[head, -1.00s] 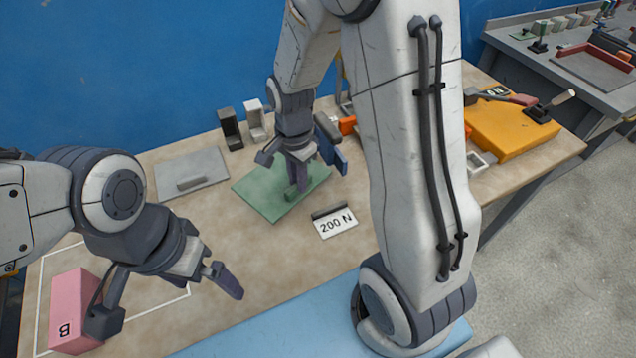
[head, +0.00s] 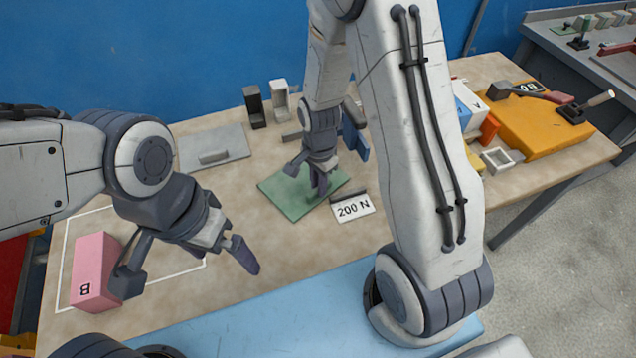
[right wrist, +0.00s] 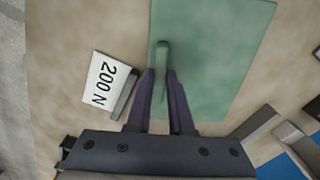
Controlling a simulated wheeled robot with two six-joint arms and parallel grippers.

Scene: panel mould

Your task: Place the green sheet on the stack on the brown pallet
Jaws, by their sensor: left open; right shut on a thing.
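The green sheet (head: 285,198) is a flat plate with a raised green handle, near the middle of the bench in the head view. My right gripper (head: 318,188) points down over it, shut on the handle. In the right wrist view the two fingers stand either side of the handle (right wrist: 161,62), and the sheet (right wrist: 228,45) spreads beyond them. I cannot tell whether the sheet touches the bench. My left gripper (head: 188,272) is open and empty at the left, with one finger in front of the pink box. I cannot make out the brown pallet or a stack.
A "200 N" label (head: 354,209) stands close to the sheet. A grey plate with a handle (head: 225,143) lies behind left, with two small upright holders (head: 255,108) nearby. The pink box marked B (head: 88,262) is at the left. An orange block (head: 540,125) is at the right.

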